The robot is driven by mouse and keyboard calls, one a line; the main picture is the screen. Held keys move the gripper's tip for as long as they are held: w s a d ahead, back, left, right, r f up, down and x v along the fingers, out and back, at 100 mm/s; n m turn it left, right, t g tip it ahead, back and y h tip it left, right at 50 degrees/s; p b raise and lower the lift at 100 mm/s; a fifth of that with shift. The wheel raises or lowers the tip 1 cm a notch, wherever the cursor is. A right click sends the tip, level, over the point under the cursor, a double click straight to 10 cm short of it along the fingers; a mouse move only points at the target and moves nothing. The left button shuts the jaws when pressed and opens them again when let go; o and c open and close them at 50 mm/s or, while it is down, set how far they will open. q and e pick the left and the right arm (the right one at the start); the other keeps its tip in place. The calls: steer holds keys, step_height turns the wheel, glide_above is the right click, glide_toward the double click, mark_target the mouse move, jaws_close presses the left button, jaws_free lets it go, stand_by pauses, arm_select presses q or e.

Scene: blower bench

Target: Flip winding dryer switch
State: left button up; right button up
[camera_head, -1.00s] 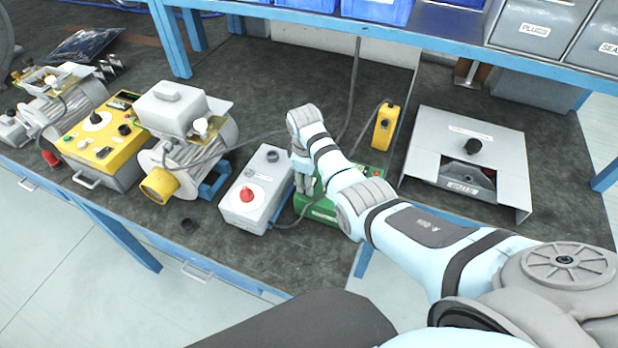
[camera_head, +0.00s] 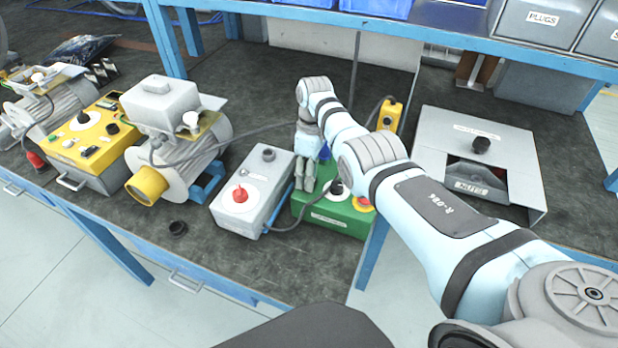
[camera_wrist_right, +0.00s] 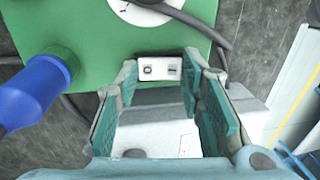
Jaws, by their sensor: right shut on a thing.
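A green box (camera_head: 345,222) with a black knob and a red-and-yellow button stands on the bench at the middle of the head view. In the wrist view, its green top (camera_wrist_right: 95,25) carries a small pale switch (camera_wrist_right: 160,69) marked O and with a line. My right gripper (camera_head: 305,185) reaches down at the box's left edge in the head view. In the wrist view, the right gripper (camera_wrist_right: 161,80) has its fingertips at either side of the switch, shut on it. The switch is not visible in the head view. My left gripper is out of view.
A grey box (camera_head: 225,208) with a red knob stands close left of the green box, with a cable between. A blue cylindrical part (camera_wrist_right: 35,92) stands beside the gripper in the wrist view. A yellow pendant (camera_head: 389,117) and a grey metal housing (camera_head: 465,135) stand to the right.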

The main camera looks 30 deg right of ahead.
steer(key=o, duration=1.2)
steer(key=shift+c, duration=0.2)
step_height(320, 180, up, 12)
steer(key=w+d, duration=0.1)
steer(key=shift+w+f, duration=0.1)
